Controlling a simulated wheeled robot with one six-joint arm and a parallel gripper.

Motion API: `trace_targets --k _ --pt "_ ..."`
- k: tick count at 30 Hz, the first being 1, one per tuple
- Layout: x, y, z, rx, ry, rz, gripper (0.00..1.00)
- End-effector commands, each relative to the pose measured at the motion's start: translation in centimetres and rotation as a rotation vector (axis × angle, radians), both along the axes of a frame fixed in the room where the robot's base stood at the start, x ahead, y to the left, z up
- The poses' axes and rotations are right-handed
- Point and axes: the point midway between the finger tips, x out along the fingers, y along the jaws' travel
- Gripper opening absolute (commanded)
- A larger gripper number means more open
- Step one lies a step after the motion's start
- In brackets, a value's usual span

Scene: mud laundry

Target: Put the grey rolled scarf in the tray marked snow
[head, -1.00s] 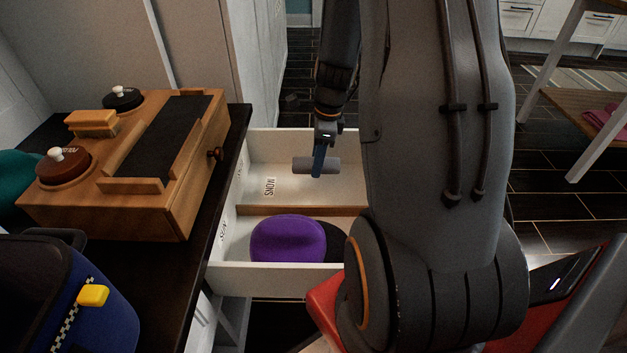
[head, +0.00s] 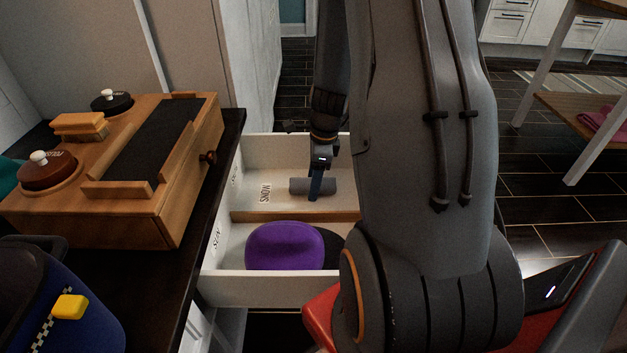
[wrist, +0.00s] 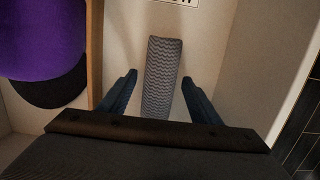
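The grey rolled scarf (head: 298,186) lies in the rear compartment of the white open drawer, the tray marked SNOW (head: 280,206), beside the label on its floor. In the wrist view the ribbed scarf (wrist: 163,75) lies lengthwise between my fingers. My gripper (head: 315,196) is down inside this compartment, over the scarf. In the wrist view my gripper (wrist: 158,88) has its two blue fingers spread, with a gap on each side of the scarf. The label (wrist: 178,2) is cut off at the top edge.
My arm hides the drawer's right end.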

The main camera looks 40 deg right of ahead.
Motion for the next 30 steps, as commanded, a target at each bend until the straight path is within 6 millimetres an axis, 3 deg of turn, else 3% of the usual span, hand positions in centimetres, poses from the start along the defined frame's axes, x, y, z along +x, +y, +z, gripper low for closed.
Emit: trace_targets --k 11,24,30 --pt "0.0 -0.1 0.9 -0.001 -0.001 0.000 0.57" --pt "-0.8 -1.1 9.1 0.000 -0.002 0.000 0.57" --pt "-1.0 -1.4 11.5 -0.001 -0.001 0.000 0.57"
